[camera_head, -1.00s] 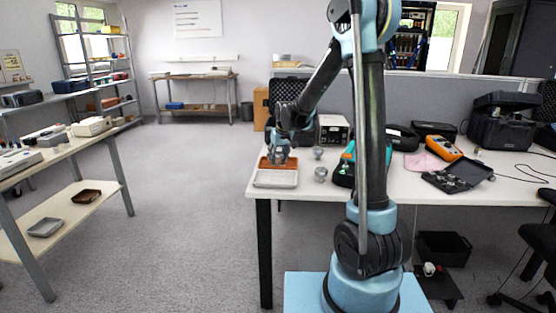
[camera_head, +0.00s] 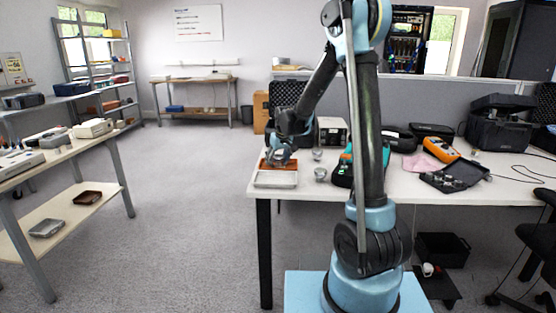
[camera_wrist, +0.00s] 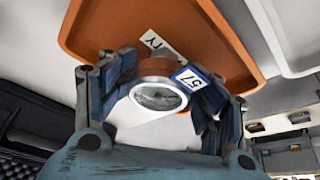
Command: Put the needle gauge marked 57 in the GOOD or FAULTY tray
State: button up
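The needle gauge marked 57 (camera_wrist: 158,95) is round with a silver rim, a glass face and a blue-edged label. It sits between the fingers of my gripper (camera_wrist: 170,90), which looks shut on it. In the head view my gripper (camera_head: 279,160) is low over the orange tray (camera_head: 294,164) on the table. The pale tray (camera_head: 275,182) lies in front of the orange one and shows at upper right in the wrist view (camera_wrist: 291,30).
Two small round metal objects (camera_head: 320,174) (camera_head: 317,154) stand right of the trays. A black-and-teal case (camera_head: 343,174), an orange meter (camera_head: 441,149) and an open black case (camera_head: 457,177) lie farther right. The floor left of the table is clear.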

jog(key=shift+w+f, duration=0.6)
jog(key=shift+f, duration=0.15)
jog(key=shift+s+d+r, duration=0.1)
jog(key=shift+s+r, duration=0.25)
jog(key=shift+r, duration=0.15)
jog(key=shift+r, duration=0.55)
jog(key=v, duration=1.2)
jog(key=s+d+m+h, duration=0.1)
jog(key=s+d+m, duration=0.1)
jog(key=s+d, duration=1.35)
jog(key=s+d+f+m, duration=0.1)
jog(key=s+d+f, duration=0.1)
jog(key=s+f, duration=0.2)
jog(key=s+d+f+m+g, duration=0.1)
jog(key=s+d+f, duration=0.1)
jog(key=s, duration=0.9)
jog(key=s+d+f+m, duration=0.1)
jog(key=s+d+f, duration=0.2)
jog(key=s+f, duration=0.2)
jog(key=shift+s+f+m+g+h, duration=0.3)
jog(key=shift+s+f+g+h, duration=0.1)
jog(key=shift+s, duration=0.75)
